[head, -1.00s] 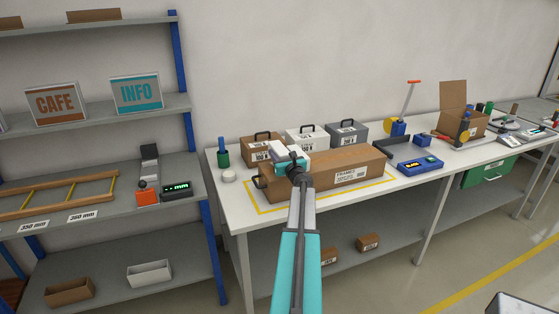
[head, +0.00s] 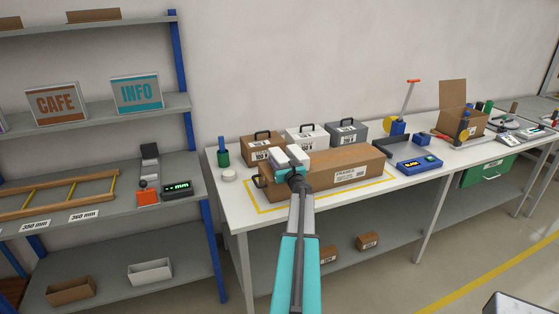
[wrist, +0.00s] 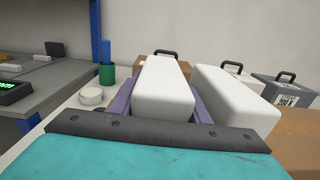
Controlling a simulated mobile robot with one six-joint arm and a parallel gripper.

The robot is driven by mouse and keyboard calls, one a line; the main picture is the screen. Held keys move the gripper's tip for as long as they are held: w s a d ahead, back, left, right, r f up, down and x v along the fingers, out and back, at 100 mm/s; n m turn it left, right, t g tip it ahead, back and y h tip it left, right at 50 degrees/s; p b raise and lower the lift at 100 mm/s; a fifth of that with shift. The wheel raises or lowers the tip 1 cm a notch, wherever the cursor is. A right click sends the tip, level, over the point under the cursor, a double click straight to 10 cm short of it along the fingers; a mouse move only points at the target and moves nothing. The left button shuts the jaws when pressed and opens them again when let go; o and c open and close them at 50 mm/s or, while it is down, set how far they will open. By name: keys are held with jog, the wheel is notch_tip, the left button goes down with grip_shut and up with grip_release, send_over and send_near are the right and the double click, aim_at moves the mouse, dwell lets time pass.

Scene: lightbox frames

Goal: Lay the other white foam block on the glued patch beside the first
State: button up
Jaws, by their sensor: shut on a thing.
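My gripper (head: 286,167) is over the left end of the long brown cardboard box (head: 352,160). It is shut on a white foam block (wrist: 163,88), with a purple finger along each side of it. The first white foam block (wrist: 236,95) lies just to the right in the wrist view, roughly parallel, with a finger between the two. In the head view the held block (head: 278,160) and the first block (head: 296,157) show close together above the gripper. The glued patch is hidden, and I cannot tell whether the held block touches the box top.
Brown (head: 262,149), white (head: 306,137) and grey (head: 347,132) handled cases stand behind the box. A green pot (head: 223,158) and a round white puck (head: 228,175) are to the left. A yellow outline (head: 320,202) surrounds the box; the table's front strip is clear.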

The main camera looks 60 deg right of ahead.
jog(key=shift+f, duration=0.2)
jog(key=o, duration=1)
jog(key=shift+r, duration=0.25)
jog(key=shift+b+v, duration=0.6)
jog(key=shift+v, duration=1.2)
jog(key=shift+b+v, duration=1.2)
jog(key=shift+v, duration=3.05)
jog(key=shift+w, duration=0.1)
jog(key=shift+f, duration=0.1)
